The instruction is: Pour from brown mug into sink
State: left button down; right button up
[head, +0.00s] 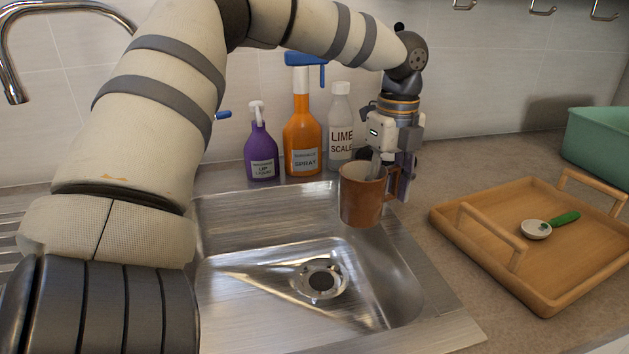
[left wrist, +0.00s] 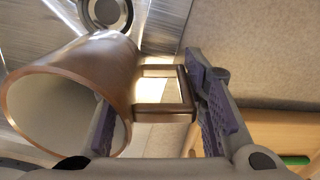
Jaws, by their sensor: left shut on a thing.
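The brown mug (head: 360,199) is held nearly upright over the back right corner of the metal sink (head: 235,262). My left gripper (head: 388,172) is shut on the mug, with one finger inside its mouth and the other by the handle. In the left wrist view the mug (left wrist: 95,75) shows its open mouth and pale inside at the left. There the handle lies between the purple-padded fingers of my left gripper (left wrist: 160,110). The mug's bottom is hidden from the wrist camera. My right gripper is not in view.
A purple bottle (head: 261,152), an orange spray bottle (head: 302,137) and a white lime scale bottle (head: 340,135) stand behind the sink. A wooden tray (head: 475,265) holding a green-handled utensil (head: 550,225) lies to the right. A faucet (head: 12,60) is at the upper left. The basin around the drain (head: 322,281) is clear.

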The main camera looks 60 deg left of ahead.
aim_at(382, 168)
pick_arm(q)
jog(key=shift+s+a+r, duration=0.15)
jog(key=shift+s+a, duration=0.05)
jog(key=shift+s, duration=0.25)
jog(key=shift+s+a+r, duration=0.1)
jog(key=shift+s+a, duration=0.05)
jog(key=shift+s, duration=0.3)
jog(key=shift+w+d+r, duration=0.1)
jog(key=shift+w, duration=0.25)
notch_tip(382, 168, up, 3)
jog(key=shift+s+f, duration=0.15)
jog(key=shift+f, duration=0.05)
